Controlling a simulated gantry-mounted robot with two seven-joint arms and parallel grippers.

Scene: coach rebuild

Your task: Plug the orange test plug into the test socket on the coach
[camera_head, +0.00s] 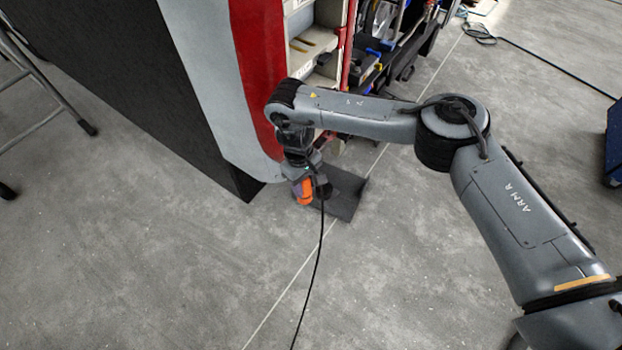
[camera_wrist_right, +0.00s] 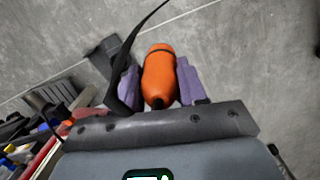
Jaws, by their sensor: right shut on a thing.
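The orange test plug (camera_head: 304,192) is held in my right gripper (camera_head: 308,183), low beside the coach's lower corner. In the right wrist view the plug (camera_wrist_right: 160,75) lies between the two purple finger pads (camera_wrist_right: 158,84), which are shut on it from both sides. A black cable (camera_head: 318,262) hangs from near the gripper and runs to the bottom of the head view. The coach (camera_head: 257,70) has a grey-white and red side with a dark lower skirt. I cannot make out the test socket in either view. My left gripper is out of view.
A dark flat plate (camera_head: 346,203) juts out near the floor just right of the gripper. Open shelves and equipment (camera_head: 375,55) stand behind my right arm. A ladder-like metal frame (camera_head: 42,78) is at the left. The concrete floor in front is clear.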

